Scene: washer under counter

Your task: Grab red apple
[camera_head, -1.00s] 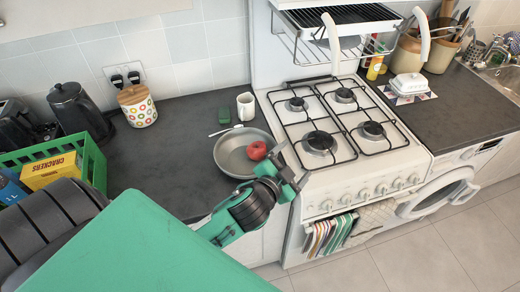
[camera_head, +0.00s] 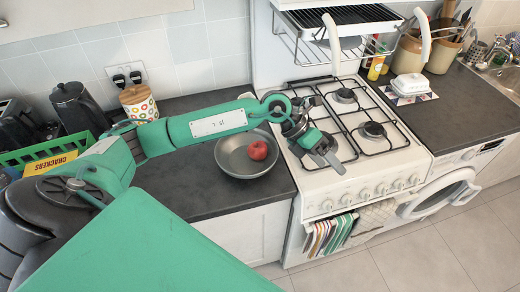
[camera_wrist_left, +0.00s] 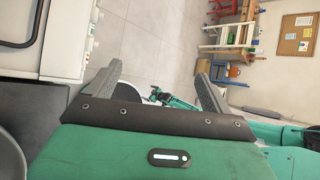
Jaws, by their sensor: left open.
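The red apple (camera_head: 258,150) lies in a grey metal pan (camera_head: 231,160) on the dark counter, left of the stove. My left arm reaches over the counter behind the pan. My left gripper (camera_head: 331,156) is over the stove's front left part, to the right of the apple and apart from it. In the left wrist view its two fingers (camera_wrist_left: 158,80) are spread with nothing between them. The apple does not show in the left wrist view.
The white stove (camera_head: 360,165) with black grates stands right of the pan. A green crate (camera_head: 20,158) with a crackers box (camera_head: 50,162), a dark kettle (camera_head: 75,105) and a dotted jar (camera_head: 138,103) stand at the left. The washer door (camera_head: 440,190) is ajar.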

